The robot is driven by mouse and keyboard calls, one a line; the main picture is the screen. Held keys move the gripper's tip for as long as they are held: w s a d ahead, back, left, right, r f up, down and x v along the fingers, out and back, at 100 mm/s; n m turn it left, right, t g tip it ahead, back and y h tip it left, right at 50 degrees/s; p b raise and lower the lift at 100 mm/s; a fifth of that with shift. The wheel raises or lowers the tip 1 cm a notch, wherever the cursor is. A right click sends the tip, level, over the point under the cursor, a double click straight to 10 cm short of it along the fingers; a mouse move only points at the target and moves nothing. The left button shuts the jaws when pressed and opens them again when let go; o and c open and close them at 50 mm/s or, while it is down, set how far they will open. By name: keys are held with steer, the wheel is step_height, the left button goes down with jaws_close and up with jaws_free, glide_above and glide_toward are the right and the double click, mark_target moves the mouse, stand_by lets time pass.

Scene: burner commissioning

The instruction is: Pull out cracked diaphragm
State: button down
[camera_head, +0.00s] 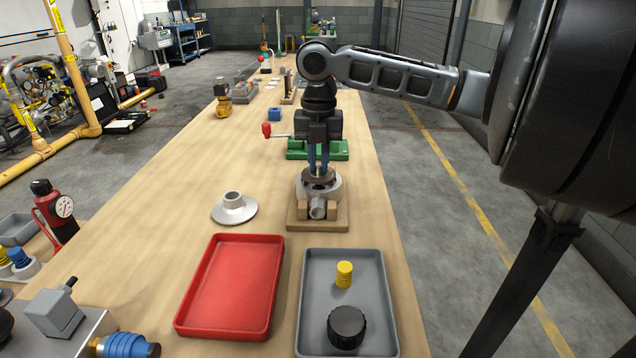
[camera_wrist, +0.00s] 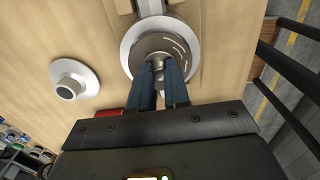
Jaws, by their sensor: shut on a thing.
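The cracked diaphragm (camera_wrist: 172,50) is a dark grey disc with pale lines on its face and a small knob at its centre. It lies in the round light grey regulator body (camera_head: 333,187), which stands on a wooden block (camera_head: 290,219). My gripper (camera_head: 318,170) points straight down over the body. In the wrist view its blue fingers (camera_wrist: 160,68) are shut on the central knob. The disc appears to sit within the body's rim; whether it is lifted at all I cannot tell. The fingertips partly hide the knob and the near side of the disc.
A light grey flanged cover (camera_head: 234,209) lies left of the block. A red tray (camera_head: 232,288) is empty. A grey tray (camera_head: 311,265) holds a yellow spring (camera_head: 344,274) and a black cap (camera_head: 346,327). A green fixture (camera_head: 335,150) with a red-knobbed lever stands behind my gripper.

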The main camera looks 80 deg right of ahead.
mark_target(318, 165)
steer(key=shift+r+p, duration=1.55)
steer(key=shift+r, duration=0.5)
